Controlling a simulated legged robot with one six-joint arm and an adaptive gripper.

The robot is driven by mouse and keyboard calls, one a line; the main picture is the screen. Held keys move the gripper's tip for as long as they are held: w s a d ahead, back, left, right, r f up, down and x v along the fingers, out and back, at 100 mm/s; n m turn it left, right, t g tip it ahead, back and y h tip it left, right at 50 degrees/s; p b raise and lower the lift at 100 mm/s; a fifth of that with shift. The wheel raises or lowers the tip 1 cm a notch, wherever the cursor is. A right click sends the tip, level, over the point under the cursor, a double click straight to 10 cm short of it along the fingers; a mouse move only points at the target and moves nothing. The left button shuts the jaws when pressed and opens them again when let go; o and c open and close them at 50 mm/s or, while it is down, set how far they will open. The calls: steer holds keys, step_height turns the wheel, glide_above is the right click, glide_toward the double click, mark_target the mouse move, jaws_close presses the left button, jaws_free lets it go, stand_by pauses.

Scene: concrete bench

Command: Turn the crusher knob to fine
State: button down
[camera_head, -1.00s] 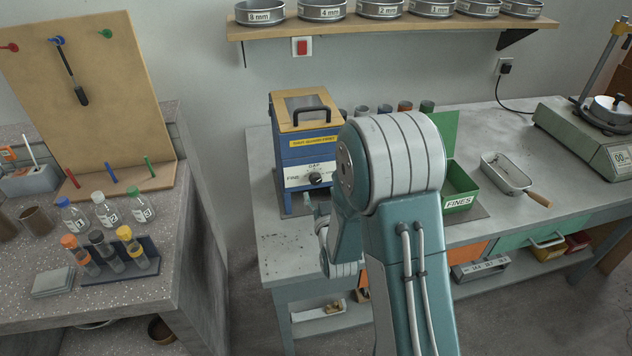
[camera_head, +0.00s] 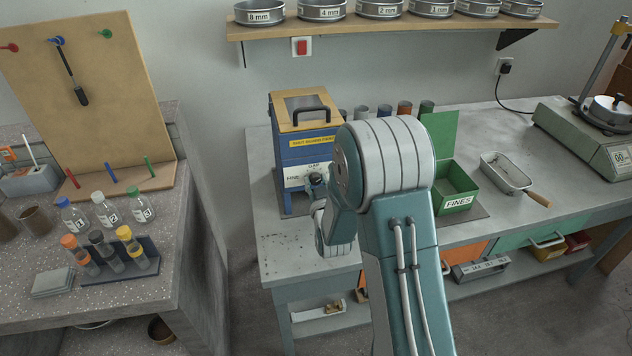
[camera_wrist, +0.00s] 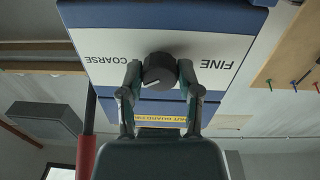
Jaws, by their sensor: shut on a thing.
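The crusher (camera_head: 308,144) is a blue box with a wooden top and a black handle, on the concrete bench. Its white front panel (camera_wrist: 100,50) reads FINE and COARSE, upside down in the wrist view, with FINE at right there. The round black knob (camera_wrist: 158,72) sits between the two words. Its white mark slants to the lower left, on the COARSE side. My gripper (camera_wrist: 160,68) has a finger on each side of the knob and is shut on it. In the head view my gripper (camera_head: 318,182) covers most of the knob.
A green FINES box (camera_head: 458,190) stands right of the crusher, partly behind my arm. A metal scoop (camera_head: 507,172) lies further right. Several coloured cylinders stand behind the crusher. A sieve shelf (camera_head: 390,26) hangs above.

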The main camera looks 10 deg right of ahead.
steer(key=shift+n, duration=0.4)
steer(key=n, duration=0.2)
steer(key=shift+a+n, duration=0.1)
steer(key=shift+n, duration=0.3)
steer(key=n, duration=0.3)
steer(key=shift+n, duration=0.4)
steer(key=n, duration=0.7)
steer(key=shift+f+y, duration=0.1)
steer(key=shift+y, duration=0.2)
steer(key=n, duration=0.8)
steer(key=shift+f, duration=0.1)
steer(key=n, duration=0.4)
steer(key=shift+f+n+y, duration=0.1)
steer(key=shift+n+y, duration=0.2)
steer(key=shift+s+f+n, duration=0.1)
steer(key=shift+n, duration=1.5)
